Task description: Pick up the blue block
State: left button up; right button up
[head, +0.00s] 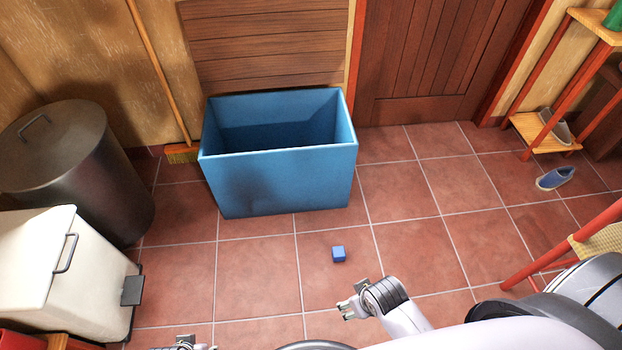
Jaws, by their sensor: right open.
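The small blue block (338,254) lies on the red tiled floor, in front of the large blue bin and apart from it. My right gripper (350,300) is open and empty, below the block in the picture and slightly to its right. It does not touch the block. Only the tip of my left gripper (187,344) shows at the bottom edge, left of the block and well apart from it. Its fingers are mostly cut off.
An open blue bin (279,178) stands behind the block. A dark metal can (75,165) and a white pedal bin (62,275) stand at left, a broom (182,153) behind. A wooden shelf (545,132) and a blue shoe (555,178) are at right. Tiles around the block are clear.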

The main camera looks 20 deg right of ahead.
aim_at(338, 251)
jog(key=z, duration=0.85)
